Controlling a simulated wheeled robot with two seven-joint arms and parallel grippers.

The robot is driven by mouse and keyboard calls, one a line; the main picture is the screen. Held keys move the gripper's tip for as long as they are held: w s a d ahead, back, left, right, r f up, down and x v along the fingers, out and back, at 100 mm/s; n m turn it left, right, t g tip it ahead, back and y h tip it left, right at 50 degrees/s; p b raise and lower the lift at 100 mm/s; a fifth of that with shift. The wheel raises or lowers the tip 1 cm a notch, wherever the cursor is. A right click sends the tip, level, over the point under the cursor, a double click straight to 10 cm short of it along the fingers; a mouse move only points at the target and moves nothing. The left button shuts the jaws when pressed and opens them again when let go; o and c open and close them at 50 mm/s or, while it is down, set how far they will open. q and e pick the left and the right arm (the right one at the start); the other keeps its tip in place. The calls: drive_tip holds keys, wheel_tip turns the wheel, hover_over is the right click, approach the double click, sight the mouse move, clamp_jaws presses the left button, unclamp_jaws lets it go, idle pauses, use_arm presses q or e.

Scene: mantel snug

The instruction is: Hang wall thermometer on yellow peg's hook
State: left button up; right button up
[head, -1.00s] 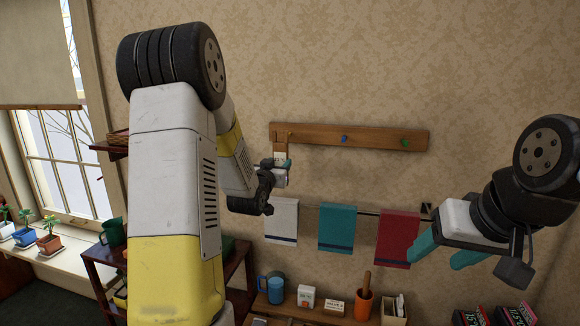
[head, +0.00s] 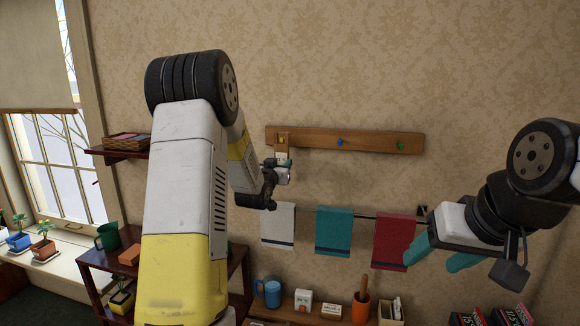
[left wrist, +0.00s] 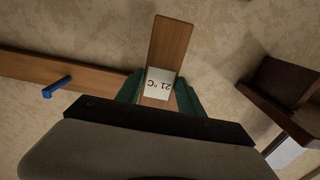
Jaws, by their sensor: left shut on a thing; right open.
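The wall thermometer is a narrow wooden board (left wrist: 168,45) with a white "21 °C" label (left wrist: 157,84). My left gripper (left wrist: 158,92) is shut on it, with a teal finger on each side of the label. In the head view the left gripper (head: 282,165) is just below the left end of the wooden peg rail (head: 372,143), label (head: 281,157) facing out. The yellow peg (head: 282,140) shows at that end, close above the label; whether the thermometer touches its hook cannot be told. My right gripper (head: 440,255) is open and empty at the right.
The rail also bears a blue peg (head: 339,142) and a green peg (head: 401,146). White, teal and red towels (head: 395,240) hang on a bar below. A small shelf (head: 122,150) is at the left. A low shelf holds a blue mug (head: 272,292) and other items.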

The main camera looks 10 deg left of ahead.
use_arm(q)
drive_tip(key=shift+w, duration=1.05)
drive_tip(key=shift+w+f, duration=0.65)
drive_tip(key=o, duration=1.5)
drive_tip(key=shift+c, duration=0.2)
